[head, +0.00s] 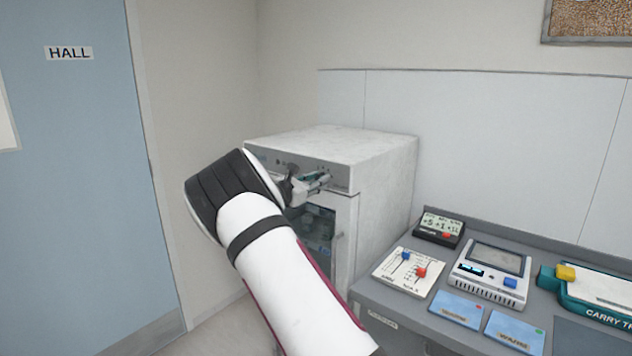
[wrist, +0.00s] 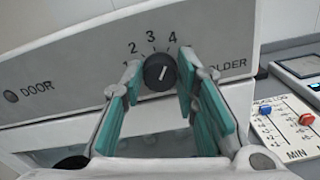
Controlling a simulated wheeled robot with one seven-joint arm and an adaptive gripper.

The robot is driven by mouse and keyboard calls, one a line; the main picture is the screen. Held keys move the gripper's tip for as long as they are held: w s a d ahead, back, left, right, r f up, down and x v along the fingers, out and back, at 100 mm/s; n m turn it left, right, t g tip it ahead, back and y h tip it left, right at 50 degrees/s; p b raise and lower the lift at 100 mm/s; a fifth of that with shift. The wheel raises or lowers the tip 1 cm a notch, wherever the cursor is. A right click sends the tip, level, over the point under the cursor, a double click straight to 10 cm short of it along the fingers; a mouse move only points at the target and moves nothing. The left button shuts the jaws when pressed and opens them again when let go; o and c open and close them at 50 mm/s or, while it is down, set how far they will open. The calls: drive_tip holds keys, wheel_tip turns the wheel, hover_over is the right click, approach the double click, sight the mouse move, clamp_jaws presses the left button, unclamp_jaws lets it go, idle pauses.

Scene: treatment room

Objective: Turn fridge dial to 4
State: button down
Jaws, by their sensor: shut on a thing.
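The fridge dial (wrist: 160,72) is a round black knob with a short white mark, on the fridge's grey front panel. The mark leans up and to the right, roughly towards the printed 4; I cannot tell if it lines up exactly. The printed 2, 3 and 4 show above the dial. My gripper (wrist: 160,75) has its teal-padded fingers on the left and right sides of the dial and is shut on it. In the head view my gripper (head: 318,181) is at the top front of the white fridge (head: 385,165), and the dial is hidden there.
A grey counter (head: 385,300) stands right of the fridge, holding a slider panel (head: 402,271), a device with a screen (head: 490,272), blue cards (head: 457,308) and a teal carry tray (head: 590,305). A blue door marked HALL (head: 85,180) is at left.

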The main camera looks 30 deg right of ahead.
idle(0.3)
drive_tip(key=c, duration=1.2)
unclamp_jaws()
drive_tip(key=shift+c, duration=0.2)
drive_tip(key=v, duration=1.2)
